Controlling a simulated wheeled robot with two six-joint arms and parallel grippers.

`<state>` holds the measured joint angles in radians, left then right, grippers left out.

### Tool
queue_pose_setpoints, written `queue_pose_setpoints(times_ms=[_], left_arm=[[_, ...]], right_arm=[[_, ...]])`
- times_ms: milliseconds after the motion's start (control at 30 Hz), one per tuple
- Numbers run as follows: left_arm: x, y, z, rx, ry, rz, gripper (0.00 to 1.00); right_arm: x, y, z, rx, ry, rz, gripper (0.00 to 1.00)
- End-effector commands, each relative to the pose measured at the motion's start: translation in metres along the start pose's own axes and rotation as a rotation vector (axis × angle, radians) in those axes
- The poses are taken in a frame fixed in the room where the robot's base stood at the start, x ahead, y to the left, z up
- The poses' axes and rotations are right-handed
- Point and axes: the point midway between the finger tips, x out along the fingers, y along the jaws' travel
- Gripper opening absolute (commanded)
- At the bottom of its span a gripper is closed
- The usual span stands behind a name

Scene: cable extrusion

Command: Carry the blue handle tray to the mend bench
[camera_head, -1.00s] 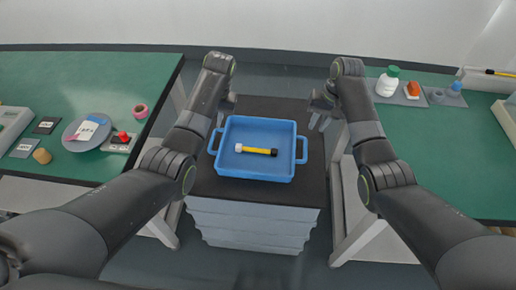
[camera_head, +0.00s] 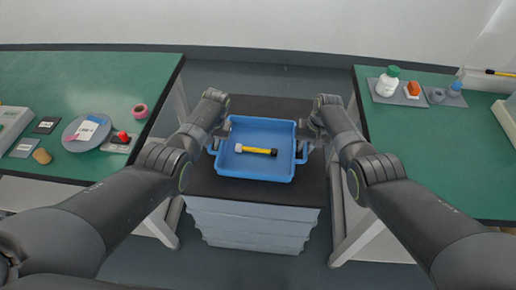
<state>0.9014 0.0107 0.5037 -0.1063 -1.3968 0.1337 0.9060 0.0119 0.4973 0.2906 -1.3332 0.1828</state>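The blue handle tray (camera_head: 255,170) sits level on a dark-topped stand between two green benches. A yellow and black stick with a pale end (camera_head: 256,150) lies inside it. My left gripper (camera_head: 219,137) is at the tray's left handle, and my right gripper (camera_head: 304,138) is at its right handle. The fingers are small and partly hidden against the handles, so I cannot tell whether either is closed on its handle. Which green bench is the mend bench is not marked.
The left green bench (camera_head: 75,85) holds a grey round plate (camera_head: 72,138), a pink ring (camera_head: 140,111) and small items. The right green bench (camera_head: 440,150) holds a white bottle with a green cap (camera_head: 388,84) and small parts. The stand's top (camera_head: 270,107) is bare behind the tray.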

Motion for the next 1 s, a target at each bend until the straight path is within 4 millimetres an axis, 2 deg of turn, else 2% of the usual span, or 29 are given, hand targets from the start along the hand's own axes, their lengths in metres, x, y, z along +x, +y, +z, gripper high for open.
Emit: queue_pose_setpoints(times_ms=[300, 467, 1000], left_arm=[[0.0006, -0.0002, -0.0002, 0.000, 0.000, 0.000, 0.20], [0.0005, -0.0002, -0.0002, 0.000, 0.000, 0.000, 0.00], [-0.0029, -0.0008, -0.0007, 0.000, 0.002, -0.001, 0.00]], right_arm=[[0.0007, -0.0002, 0.0000, 0.000, 0.000, 0.000, 0.20], [0.0007, -0.0002, 0.0000, 0.000, 0.000, 0.000, 0.00], [-0.0026, -0.0009, -0.0005, 0.000, 0.001, 0.000, 0.00]])
